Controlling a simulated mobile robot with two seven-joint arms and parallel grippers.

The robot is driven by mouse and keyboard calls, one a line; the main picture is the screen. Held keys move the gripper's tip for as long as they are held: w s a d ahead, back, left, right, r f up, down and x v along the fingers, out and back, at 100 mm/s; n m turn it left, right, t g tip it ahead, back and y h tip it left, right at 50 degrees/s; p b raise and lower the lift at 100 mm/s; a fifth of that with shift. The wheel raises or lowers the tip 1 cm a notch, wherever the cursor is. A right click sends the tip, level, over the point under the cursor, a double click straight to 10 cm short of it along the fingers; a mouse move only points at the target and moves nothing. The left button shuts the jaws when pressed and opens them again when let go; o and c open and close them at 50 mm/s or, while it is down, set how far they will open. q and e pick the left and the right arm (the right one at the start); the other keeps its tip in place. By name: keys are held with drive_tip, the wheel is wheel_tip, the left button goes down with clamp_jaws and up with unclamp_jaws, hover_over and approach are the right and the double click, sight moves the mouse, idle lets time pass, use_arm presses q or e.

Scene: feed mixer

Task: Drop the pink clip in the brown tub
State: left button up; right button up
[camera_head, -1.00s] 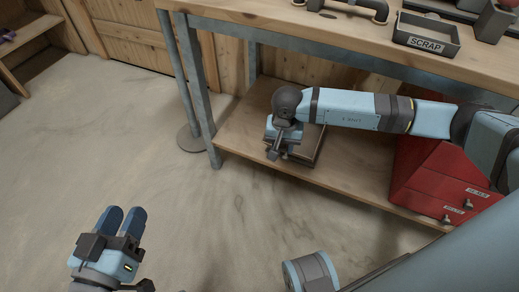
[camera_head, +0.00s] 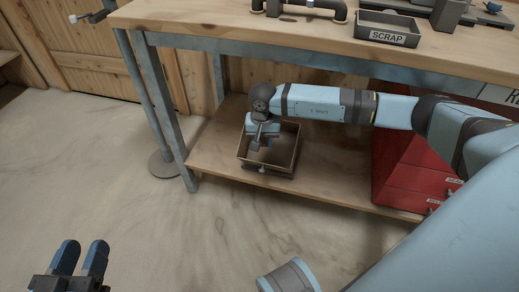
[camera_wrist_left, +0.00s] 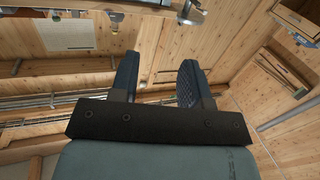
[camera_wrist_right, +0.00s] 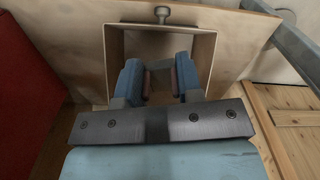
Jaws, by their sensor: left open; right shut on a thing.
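The brown tub (camera_head: 286,166) is an open box with a knob on its front, on the lower shelf under the bench. Its walls also show in the right wrist view (camera_wrist_right: 203,48). My right gripper (camera_head: 262,144) points down over the tub's opening. In the right wrist view its fingers (camera_wrist_right: 160,82) are shut on the pink clip (camera_wrist_right: 174,82), of which only small pink parts show between the fingertips. In the head view the clip is hidden. My left gripper (camera_head: 80,257) is open and empty over the floor, far from the tub; its fingers also show in the left wrist view (camera_wrist_left: 158,78).
The lower shelf (camera_head: 215,153) is bare around the tub. A red cabinet (camera_head: 398,175) stands to the right. The bench top (camera_head: 200,18) with a SCRAP tray (camera_head: 388,38) lies above my right arm. A bench leg (camera_head: 165,100) stands to the left.

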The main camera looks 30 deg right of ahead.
use_arm(q)
drive_tip(key=shift+w+a+r+m+t+h+b, duration=0.25)
drive_tip(key=shift+w+m+b, duration=0.2)
drive_tip(key=shift+m+b, duration=0.35)
drive_tip(key=shift+w+a+r+m+t+h+b, duration=0.2)
drive_tip(key=shift+w+a+m+t+b, duration=0.2)
drive_tip(key=shift+m+b, duration=0.35)
use_arm(e)
drive_tip(key=w+d+f, duration=0.2)
drive_tip(key=w+d, duration=0.2)
drive_tip(key=d, duration=0.1)
drive_tip(key=shift+w+d+f, duration=0.2)
drive_tip(key=shift+w+f, duration=0.05)
drive_tip(key=shift+w, duration=0.1)
use_arm(q)
drive_tip(key=shift+d+f, duration=0.1)
use_arm(e)
drive_tip(key=o, duration=1)
use_arm(q)
drive_tip(key=shift+n+y, duration=0.25)
drive_tip(key=n+p, duration=0.1)
drive_tip(key=s+d+n+g+p, duration=0.1)
drive_tip(key=p, duration=0.1)
drive_tip(key=shift+s+f, duration=0.25)
drive_tip(key=shift+f, duration=0.05)
use_arm(e)
wheel_tip(320, 180, up, 8)
drive_tip(key=shift+f, duration=0.25)
